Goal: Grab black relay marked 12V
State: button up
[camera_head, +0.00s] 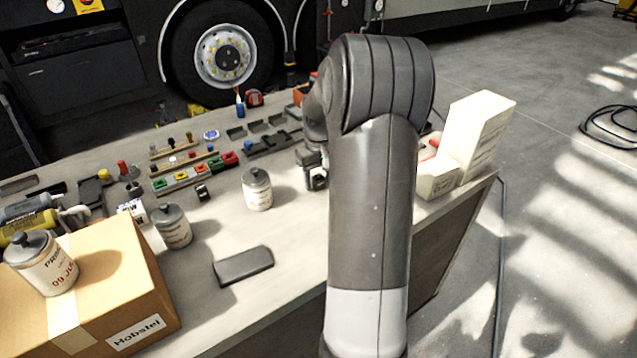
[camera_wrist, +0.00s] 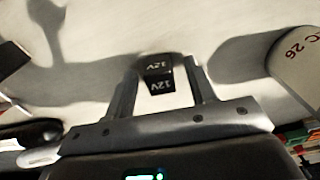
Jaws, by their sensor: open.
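A black relay (camera_wrist: 159,84) with white "12V" marks on two faces shows in the wrist view, its lettering upside down on top. My gripper (camera_wrist: 163,76) is open, with one finger on each side of the relay. I cannot tell whether either finger touches it. In the head view my gripper (camera_head: 316,178) is low over the bench, partly behind my arm, and the relay between the fingers cannot be made out. Another small black block (camera_head: 203,193) with a pale mark stands further left on the bench; its marking is too small to read.
A white can (camera_head: 257,190) stands left of my gripper; a can (camera_wrist: 298,70) is at right in the wrist view. White boxes (camera_head: 478,135) stand right of my arm. A dark flat pad (camera_head: 243,266) lies near the front edge. A cardboard box (camera_head: 110,270) fills the left front.

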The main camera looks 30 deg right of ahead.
jog(key=shift+c, duration=0.5)
jog(key=c, duration=1)
jog(key=shift+o, duration=0.2)
jog(key=shift+r, duration=0.15)
